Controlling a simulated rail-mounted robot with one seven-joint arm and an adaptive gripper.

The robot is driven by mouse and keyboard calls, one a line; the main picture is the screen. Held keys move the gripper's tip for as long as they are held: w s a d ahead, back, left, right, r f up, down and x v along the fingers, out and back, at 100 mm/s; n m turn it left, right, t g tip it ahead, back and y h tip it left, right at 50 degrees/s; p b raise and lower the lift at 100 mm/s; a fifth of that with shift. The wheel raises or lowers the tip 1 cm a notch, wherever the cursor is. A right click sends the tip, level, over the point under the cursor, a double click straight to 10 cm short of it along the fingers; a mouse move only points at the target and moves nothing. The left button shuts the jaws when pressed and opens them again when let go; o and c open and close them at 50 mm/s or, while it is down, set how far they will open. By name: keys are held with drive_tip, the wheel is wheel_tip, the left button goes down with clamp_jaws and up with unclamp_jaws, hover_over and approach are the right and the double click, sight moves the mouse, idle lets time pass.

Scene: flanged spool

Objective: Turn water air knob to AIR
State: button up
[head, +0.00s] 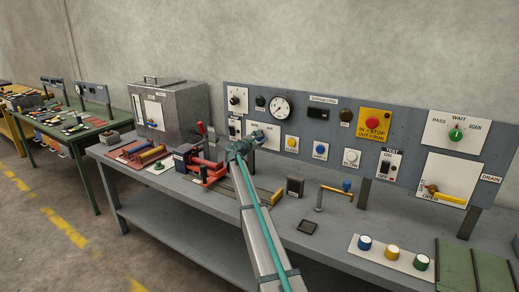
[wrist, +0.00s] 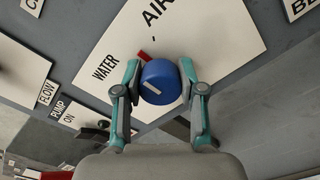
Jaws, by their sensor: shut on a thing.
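The water air knob (wrist: 162,84) is blue with a short white mark on its face, in the wrist view. It sits on a white plate (wrist: 215,30) labelled WATER at left and AIR at the top. A red tab shows at the knob's upper left edge, between the two labels and nearer to WATER. My gripper (wrist: 160,82) has one finger on each side of the knob and is shut on it. In the head view my gripper (head: 247,143) is at the panel and hides the knob; part of the white plate (head: 268,130) shows behind it.
The grey panel (head: 300,102) carries a gauge (head: 280,107), a red stop button (head: 371,122) and several other knobs close by. Below my gripper, the bench (head: 345,235) holds a red vise-like fixture (head: 205,165). A FLOW label (wrist: 45,92) is left of the plate.

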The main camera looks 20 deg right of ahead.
drive_tip(key=m+b, duration=0.2)
drive_tip(key=b, duration=0.2)
drive_tip(key=f+m+b, duration=0.1)
drive_tip(key=m+b, duration=0.2)
drive_tip(key=b, duration=0.1)
drive_tip(key=m+b, duration=0.2)
drive_tip(key=b, duration=0.1)
drive_tip(key=shift+s+r, duration=0.1)
drive_tip(key=shift+r, duration=0.25)
drive_tip(key=o, duration=1.1)
drive_tip(key=shift+o, duration=0.2)
drive_tip(key=v, duration=1.2)
